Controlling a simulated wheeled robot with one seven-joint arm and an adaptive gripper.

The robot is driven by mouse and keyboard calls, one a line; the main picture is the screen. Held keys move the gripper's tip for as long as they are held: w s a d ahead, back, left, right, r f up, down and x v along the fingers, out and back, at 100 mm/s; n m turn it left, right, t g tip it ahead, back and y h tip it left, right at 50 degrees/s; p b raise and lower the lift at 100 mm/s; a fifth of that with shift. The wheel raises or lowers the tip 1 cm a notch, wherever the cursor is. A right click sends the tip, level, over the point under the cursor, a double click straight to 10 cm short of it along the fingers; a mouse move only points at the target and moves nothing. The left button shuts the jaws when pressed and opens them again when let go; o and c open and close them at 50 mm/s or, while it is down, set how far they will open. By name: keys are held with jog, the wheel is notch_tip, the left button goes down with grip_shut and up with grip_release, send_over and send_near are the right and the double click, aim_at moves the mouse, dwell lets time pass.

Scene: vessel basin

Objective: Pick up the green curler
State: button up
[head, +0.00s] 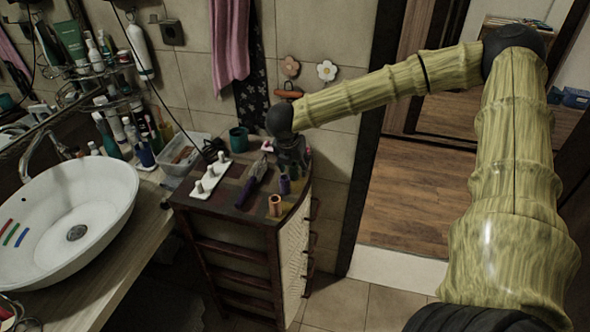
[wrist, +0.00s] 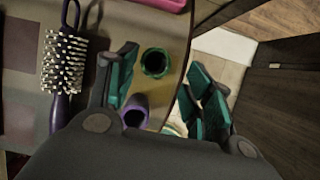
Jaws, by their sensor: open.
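The green curler (wrist: 156,62) stands upright on the cabinet top in the wrist view, with its dark open end facing the camera. My gripper (wrist: 161,68) is open, with teal pads on its fingers. The curler shows between the two fingers, nearer the left one, and nothing is held. In the head view my gripper (head: 291,158) is over the back right part of the cabinet top. I cannot make out the green curler there; the gripper seems to hide it.
A purple curler (wrist: 136,109) stands close to the green one. An orange curler (head: 275,205) stands at the cabinet's front edge. A hairbrush (wrist: 62,65) lies left of my gripper. A white knobbed holder (head: 209,176) and teal cup (head: 238,139) are farther left.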

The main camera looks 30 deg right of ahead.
aim_at(294, 169)
jog(key=shift+w+d+f+p, duration=0.1)
jog(key=shift+w+f+p, duration=0.2)
jog(key=shift+w+f, duration=0.25)
jog(key=shift+w+d+f+p, duration=0.1)
jog(key=shift+w+f+p, duration=0.2)
jog(key=shift+f, duration=0.35)
jog(key=shift+s+d+f, duration=0.1)
jog(key=shift+d+f, duration=0.2)
jog(key=shift+f, duration=0.15)
jog(key=shift+w+f, duration=0.2)
jog(key=shift+f, duration=0.15)
jog(key=c, duration=0.8)
